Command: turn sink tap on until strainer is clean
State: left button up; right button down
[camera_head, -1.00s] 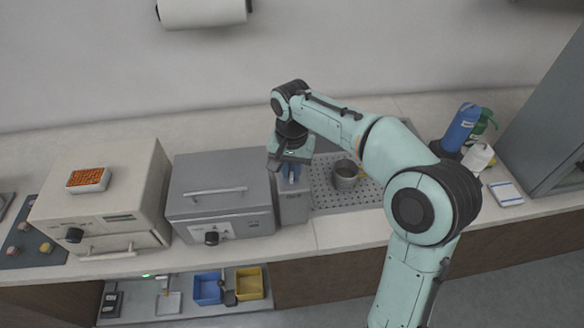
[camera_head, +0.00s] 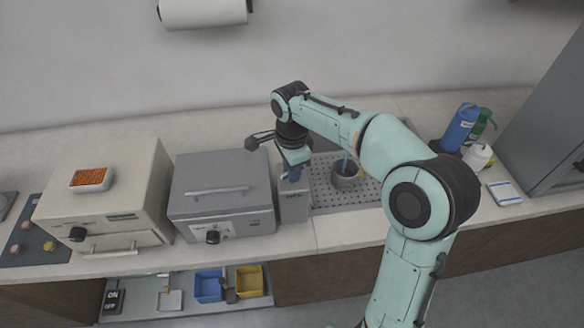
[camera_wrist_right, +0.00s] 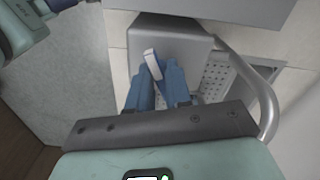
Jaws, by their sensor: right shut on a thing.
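The strainer (camera_head: 345,180) is a small round grey metal cup on the perforated sink drainer. A thin pale-blue streak, which looks like water, drops into it from above. Its inside is too small to judge for dirt. My right gripper (camera_head: 291,174) is at the top of a grey box (camera_head: 293,208) left of the strainer. In the right wrist view, its blue fingers (camera_wrist_right: 158,86) are shut on a small white-and-blue tap lever (camera_wrist_right: 153,64) on the box. The curved grey tap pipe (camera_wrist_right: 265,85) passes right of the fingers. My left gripper is not in view.
A grey press (camera_head: 221,190) stands directly left of the box, with a beige machine (camera_head: 100,195) further left. Blue (camera_head: 460,128) and green bottles, a white bottle and a pad (camera_head: 504,193) stand right of the drainer. Small bins are on the shelf below.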

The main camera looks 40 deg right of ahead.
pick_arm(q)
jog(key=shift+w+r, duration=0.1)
pick_arm(e)
jog(key=m, duration=0.4)
jog(key=shift+m, duration=0.4)
jog(key=c, duration=1.1)
grip_release()
jog(key=shift+o, duration=0.2)
jog(key=shift+r, duration=0.1)
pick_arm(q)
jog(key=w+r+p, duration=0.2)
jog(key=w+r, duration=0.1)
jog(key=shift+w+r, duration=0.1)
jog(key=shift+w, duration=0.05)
pick_arm(e)
notch_tip(320, 180, up, 13)
jog(key=shift+r, duration=0.1)
